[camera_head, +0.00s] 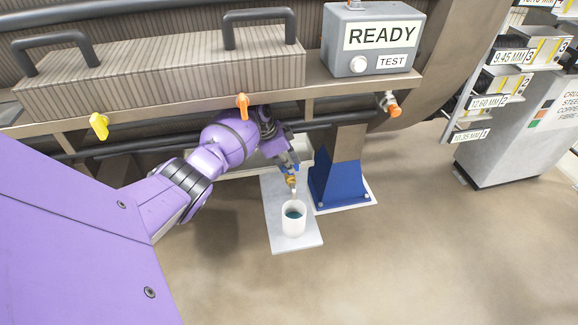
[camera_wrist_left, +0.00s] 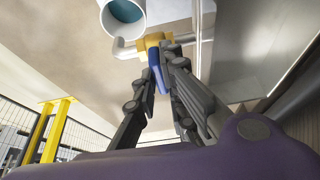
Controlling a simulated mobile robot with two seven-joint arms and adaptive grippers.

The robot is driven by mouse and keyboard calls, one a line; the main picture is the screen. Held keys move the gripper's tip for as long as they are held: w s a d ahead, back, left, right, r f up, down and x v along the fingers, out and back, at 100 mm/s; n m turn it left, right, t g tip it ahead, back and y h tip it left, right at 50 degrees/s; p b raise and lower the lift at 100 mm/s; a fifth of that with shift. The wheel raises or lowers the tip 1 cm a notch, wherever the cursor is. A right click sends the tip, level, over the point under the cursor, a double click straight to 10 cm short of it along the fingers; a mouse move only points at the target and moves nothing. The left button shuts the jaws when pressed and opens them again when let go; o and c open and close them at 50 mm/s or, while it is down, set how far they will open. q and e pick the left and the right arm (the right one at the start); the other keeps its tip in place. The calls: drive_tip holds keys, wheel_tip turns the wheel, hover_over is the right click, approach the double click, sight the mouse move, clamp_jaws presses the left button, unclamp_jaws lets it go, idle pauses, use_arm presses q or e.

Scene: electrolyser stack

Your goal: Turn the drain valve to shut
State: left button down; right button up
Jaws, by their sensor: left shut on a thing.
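The drain valve has a brass body (camera_head: 291,181) and a blue handle. It sits low under the bench, above a white cup (camera_head: 293,219) holding dark teal liquid. In the left wrist view the brass body (camera_wrist_left: 152,42) joins a pale pipe, and the blue handle (camera_wrist_left: 161,76) lies between my fingers. My left gripper (camera_head: 289,167) reaches in under the bench edge and is shut on the blue handle; it also shows in the left wrist view (camera_wrist_left: 163,62). In the head view the gripper partly hides the handle. My right gripper is not in view.
The cup stands on a pale plate (camera_head: 277,237) on the floor. A blue-footed post (camera_head: 339,185) stands just right of the valve. Orange (camera_head: 242,104) and yellow (camera_head: 99,125) handles sit along the bench edge. A grey READY box (camera_head: 373,62) stands above. The floor at front right is clear.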

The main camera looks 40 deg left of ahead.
use_arm(q)
drive_tip(key=c, duration=1.8)
unclamp_jaws()
drive_tip(key=shift+s+a+r, duration=0.15)
drive_tip(key=shift+r, duration=0.3)
drive_tip(key=s+a+r, duration=0.1)
drive_tip(key=s+a, duration=0.2)
drive_tip(key=s+a+r, duration=0.1)
drive_tip(key=s+a, duration=0.2)
drive_tip(key=s+a+r, duration=0.1)
drive_tip(key=s+a, duration=0.2)
drive_tip(key=s, duration=0.1)
drive_tip(key=shift+s+r, duration=0.1)
drive_tip(key=shift+r, duration=0.25)
drive_tip(key=shift+d+f, duration=0.1)
